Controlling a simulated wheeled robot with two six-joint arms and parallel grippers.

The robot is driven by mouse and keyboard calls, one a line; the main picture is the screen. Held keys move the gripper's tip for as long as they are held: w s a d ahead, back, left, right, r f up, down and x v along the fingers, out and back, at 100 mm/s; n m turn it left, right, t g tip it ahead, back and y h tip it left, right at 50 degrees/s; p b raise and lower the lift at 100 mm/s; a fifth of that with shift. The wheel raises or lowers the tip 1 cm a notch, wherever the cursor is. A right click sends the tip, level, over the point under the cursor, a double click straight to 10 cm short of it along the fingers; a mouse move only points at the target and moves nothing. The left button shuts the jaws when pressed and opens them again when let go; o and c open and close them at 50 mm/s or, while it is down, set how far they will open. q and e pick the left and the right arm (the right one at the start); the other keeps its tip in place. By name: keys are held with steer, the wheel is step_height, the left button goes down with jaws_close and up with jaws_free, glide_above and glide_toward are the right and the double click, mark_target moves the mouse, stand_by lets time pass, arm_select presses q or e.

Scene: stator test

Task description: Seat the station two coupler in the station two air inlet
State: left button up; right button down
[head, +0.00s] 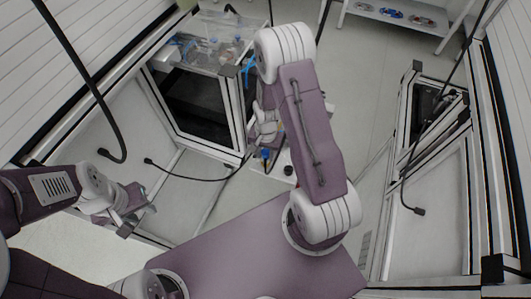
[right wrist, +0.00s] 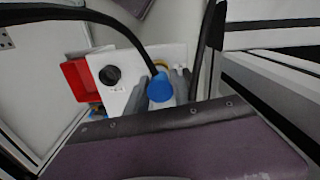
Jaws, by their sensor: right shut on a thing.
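A blue coupler (right wrist: 160,88) on a black hose sits between the two grey fingers of my right gripper (right wrist: 162,92), which is shut on it. In the head view the blue coupler (head: 265,153) shows below my right gripper (head: 266,136), above a white panel. The panel (right wrist: 133,62) has a dark round fitting (right wrist: 110,75) to the left of the coupler; I cannot tell whether this is the air inlet. The coupler is apart from that fitting. The area below the coupler is partly hidden by the fingers. My left gripper (head: 136,220) is open and empty at the lower left.
A red bin (right wrist: 72,78) stands beside the white panel. Black hoses hang at the left (head: 90,80) and right (head: 403,175). A framed station (head: 200,105) with a clear top is behind, and another frame (head: 440,110) stands at the right. A shelf (head: 392,18) is at the back.

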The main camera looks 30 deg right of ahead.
steer(key=shift+f+b, duration=0.35)
steer(key=shift+f, duration=0.15)
stand_by(0.4)
steer(key=c, duration=1)
jaws_free()
steer(key=shift+r, duration=0.1)
step_height(320, 180, up, 9)
steer(key=shift+f+p, duration=0.1)
steer(key=shift+p, duration=0.25)
